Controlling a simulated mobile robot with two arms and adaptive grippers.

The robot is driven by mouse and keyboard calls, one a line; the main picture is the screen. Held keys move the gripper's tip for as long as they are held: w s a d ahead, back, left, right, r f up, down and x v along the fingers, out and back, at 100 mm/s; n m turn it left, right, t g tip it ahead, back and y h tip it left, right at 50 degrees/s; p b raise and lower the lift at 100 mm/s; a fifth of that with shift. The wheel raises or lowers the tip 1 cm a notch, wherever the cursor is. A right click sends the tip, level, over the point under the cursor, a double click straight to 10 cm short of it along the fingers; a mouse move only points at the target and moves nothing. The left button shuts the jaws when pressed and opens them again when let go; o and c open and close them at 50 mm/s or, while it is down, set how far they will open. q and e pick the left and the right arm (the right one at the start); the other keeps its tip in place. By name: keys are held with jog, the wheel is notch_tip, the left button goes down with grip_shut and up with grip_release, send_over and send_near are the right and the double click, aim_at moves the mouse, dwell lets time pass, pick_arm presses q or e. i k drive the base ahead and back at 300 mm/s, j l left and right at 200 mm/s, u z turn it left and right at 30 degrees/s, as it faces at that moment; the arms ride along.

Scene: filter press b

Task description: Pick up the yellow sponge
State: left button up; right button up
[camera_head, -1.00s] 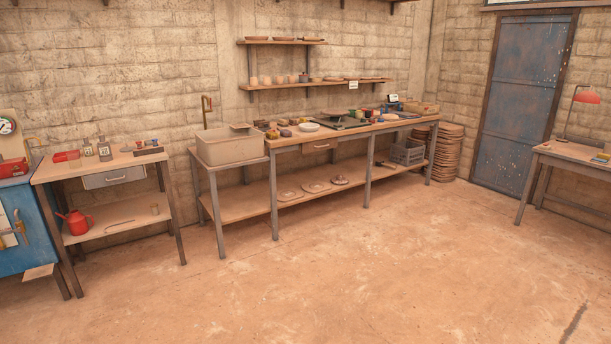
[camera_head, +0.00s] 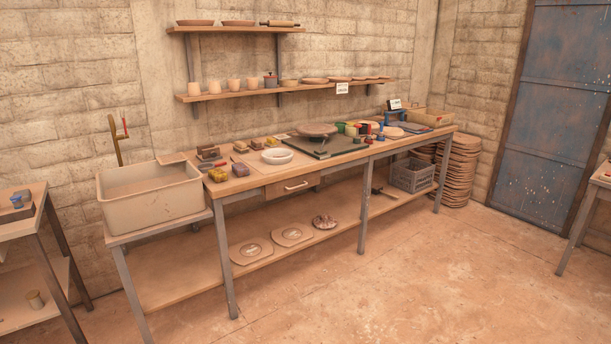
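A small yellow block (camera_head: 218,175), which looks like the yellow sponge, lies at the left front end of the long workbench (camera_head: 345,160). A purple block (camera_head: 240,170) lies just to its right. Several brown blocks (camera_head: 208,155) sit behind it. The sink basin (camera_head: 150,195) stands just left of that end of the bench. Neither of my grippers is in view.
A white bowl (camera_head: 277,156) and a dark board with a round disc (camera_head: 318,130) sit further right on the bench. Shelves of pots (camera_head: 285,90) hang above. The floor (camera_head: 400,270) in front is clear. A small table (camera_head: 20,220) stands at left.

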aim_at(216, 174)
jog(key=i, duration=0.65)
jog(key=i+u, duration=0.15)
jog(key=i, duration=0.55)
jog(key=i+l, duration=0.15)
jog(key=i, duration=0.5)
